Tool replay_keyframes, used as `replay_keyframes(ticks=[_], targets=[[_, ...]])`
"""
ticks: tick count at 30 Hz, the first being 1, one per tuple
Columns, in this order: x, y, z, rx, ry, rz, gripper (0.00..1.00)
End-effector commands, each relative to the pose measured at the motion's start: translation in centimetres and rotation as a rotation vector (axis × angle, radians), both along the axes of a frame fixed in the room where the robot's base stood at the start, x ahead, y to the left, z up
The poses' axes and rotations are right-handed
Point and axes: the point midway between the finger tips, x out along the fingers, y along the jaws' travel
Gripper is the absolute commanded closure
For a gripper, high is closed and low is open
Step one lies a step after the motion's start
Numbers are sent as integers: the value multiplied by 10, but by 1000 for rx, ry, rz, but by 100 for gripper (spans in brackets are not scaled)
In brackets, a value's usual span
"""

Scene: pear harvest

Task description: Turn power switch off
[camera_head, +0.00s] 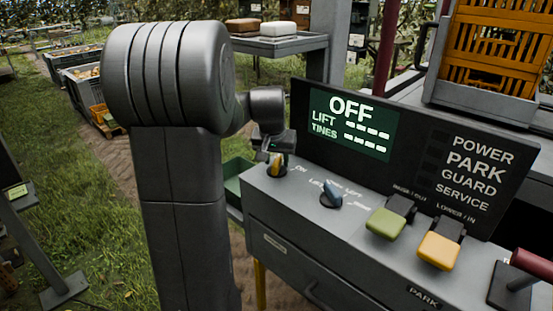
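The power switch (277,166) is a yellow-orange knob at the left end of the grey control panel, with the label ON beside it. My gripper (275,156) is down at this knob, and my arm comes from the left. The fingers are small and partly hidden, so I cannot tell whether they are closed on the knob or just around it. The display (352,122) behind the panel reads OFF in large letters, with LIFT and TINES and dashes below.
Green (386,224) and yellow (439,250) paddles and a red-handled lever (530,264) follow along the panel. An orange crate (495,45) stands behind the display. Grass lies open at left.

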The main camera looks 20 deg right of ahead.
Motion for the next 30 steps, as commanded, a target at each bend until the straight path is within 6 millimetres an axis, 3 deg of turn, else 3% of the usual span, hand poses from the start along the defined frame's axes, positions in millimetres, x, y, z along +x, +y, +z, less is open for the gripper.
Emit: replay_keyframes(ticks=[18, 24, 30], targets=[[-36, 27, 109, -1, -3, 1, 60], [-41, 31, 124, -1, -2, 1, 60], [-41, 31, 125, 0, 0, 1, 60]])
